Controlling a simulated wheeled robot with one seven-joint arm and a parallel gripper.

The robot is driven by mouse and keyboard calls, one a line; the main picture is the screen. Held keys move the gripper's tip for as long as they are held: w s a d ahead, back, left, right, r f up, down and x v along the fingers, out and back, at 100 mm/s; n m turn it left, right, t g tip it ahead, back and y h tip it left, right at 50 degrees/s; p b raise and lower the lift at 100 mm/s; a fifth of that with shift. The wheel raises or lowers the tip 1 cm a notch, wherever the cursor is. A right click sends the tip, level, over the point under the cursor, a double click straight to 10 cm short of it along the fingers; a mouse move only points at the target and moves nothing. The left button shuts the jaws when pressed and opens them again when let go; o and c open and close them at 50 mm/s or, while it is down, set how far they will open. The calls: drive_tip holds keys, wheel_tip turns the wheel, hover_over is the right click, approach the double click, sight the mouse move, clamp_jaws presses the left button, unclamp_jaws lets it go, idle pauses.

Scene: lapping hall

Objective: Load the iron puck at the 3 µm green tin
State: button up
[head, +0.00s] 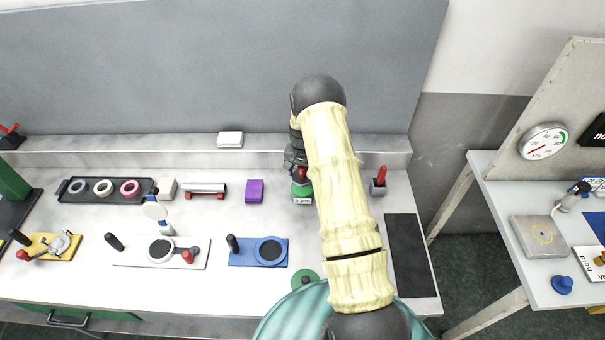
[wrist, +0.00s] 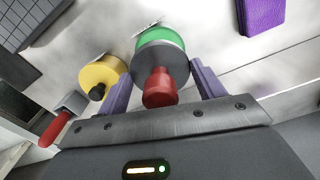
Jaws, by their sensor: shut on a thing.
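The iron puck is a dark grey cylinder (wrist: 160,66) with a red knob (wrist: 160,88). In the wrist view it sits between the two purple fingers of my gripper (wrist: 160,78), which is shut on it. The green tin (wrist: 160,38) shows just beyond the puck's far face; I cannot tell whether they touch. In the head view the green tin (head: 302,191), with a white label on its front, stands on the bench. My gripper (head: 298,170) is directly over it, partly hidden by my arm. The tin's size marking is not readable.
A yellow tin (wrist: 98,74) with a black knob stands close beside the green one. A red-handled grey block (head: 379,187) is to the right, and a purple block (head: 254,191) to the left. A flat green disc (head: 305,279) lies near the front edge.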

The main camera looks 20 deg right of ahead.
drive_tip(key=shift+r+p, duration=0.35)
drive_tip(key=shift+r, duration=0.65)
drive_tip(key=shift+a+f, duration=0.1)
drive_tip(key=shift+s+a+f, duration=0.1)
drive_tip(key=shift+s+a, duration=0.05)
drive_tip(key=shift+a, duration=0.05)
drive_tip(key=s+a+f+n+b, duration=0.1)
drive_tip(key=s+a+f+n, duration=0.2)
drive_tip(key=s+a+n, duration=0.4)
drive_tip(key=s+a, duration=0.5)
drive_tip(key=shift+f+n, duration=0.15)
drive_tip(key=shift+n, duration=0.15)
